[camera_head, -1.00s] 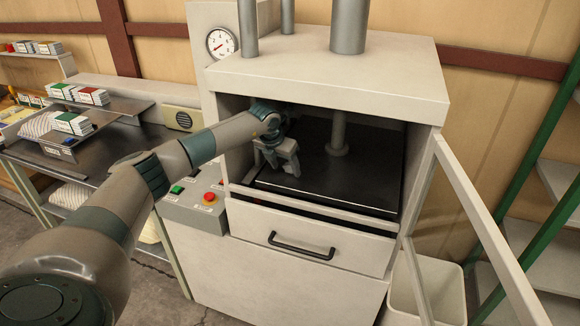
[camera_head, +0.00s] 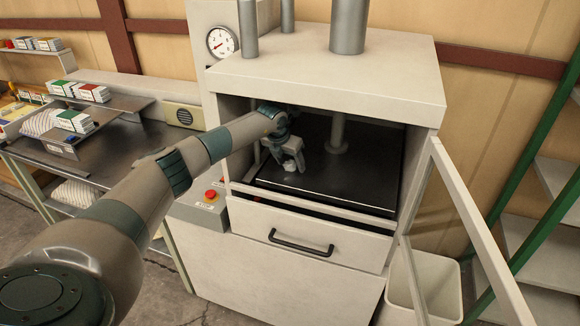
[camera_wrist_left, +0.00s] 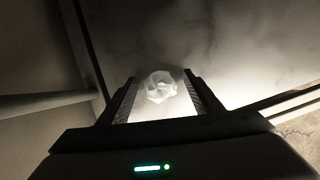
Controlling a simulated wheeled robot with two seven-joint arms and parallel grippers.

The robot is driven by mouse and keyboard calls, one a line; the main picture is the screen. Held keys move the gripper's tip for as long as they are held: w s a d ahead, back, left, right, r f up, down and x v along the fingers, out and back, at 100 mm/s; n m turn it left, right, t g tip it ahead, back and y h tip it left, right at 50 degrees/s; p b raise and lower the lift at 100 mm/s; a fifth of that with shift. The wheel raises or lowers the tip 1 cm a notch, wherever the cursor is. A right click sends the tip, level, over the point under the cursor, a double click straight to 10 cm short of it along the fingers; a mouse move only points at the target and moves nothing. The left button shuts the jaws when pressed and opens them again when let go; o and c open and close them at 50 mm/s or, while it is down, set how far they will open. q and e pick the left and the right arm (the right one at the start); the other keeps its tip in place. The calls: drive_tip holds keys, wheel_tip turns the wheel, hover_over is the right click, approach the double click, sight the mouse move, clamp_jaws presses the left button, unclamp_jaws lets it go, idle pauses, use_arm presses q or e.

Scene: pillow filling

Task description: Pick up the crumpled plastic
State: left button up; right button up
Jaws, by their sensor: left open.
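The crumpled plastic (camera_wrist_left: 160,87) is a small whitish faceted lump. In the left wrist view it lies between the two fingers of my left gripper (camera_wrist_left: 160,92), close to their tips, with a gap visible on each side. In the head view my left gripper (camera_head: 290,164) reaches inside the cabinet, low over the dark plate (camera_head: 335,185), with its fingers open. A pale patch shows at its fingertips there, but I cannot clearly separate the plastic from the fingers. My right gripper is not in view.
The cabinet (camera_head: 300,270) has a roof (camera_head: 310,75) over the chamber and a front sill. Its glass door (camera_head: 470,230) stands open to the right. A white bin (camera_head: 430,285) stands at right, and a shelf with boxes (camera_head: 75,121) at left.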

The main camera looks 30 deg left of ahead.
use_arm(q)
drive_tip(key=c, duration=1.1)
drive_tip(key=shift+c, duration=0.2)
drive_tip(key=shift+r+b, duration=0.6)
drive_tip(key=shift+b, duration=0.2)
drive_tip(key=s+b, duration=0.8)
drive_tip(key=s, duration=1)
drive_tip(key=shift+d+r, duration=0.2)
drive_tip(key=shift+d, duration=0.15)
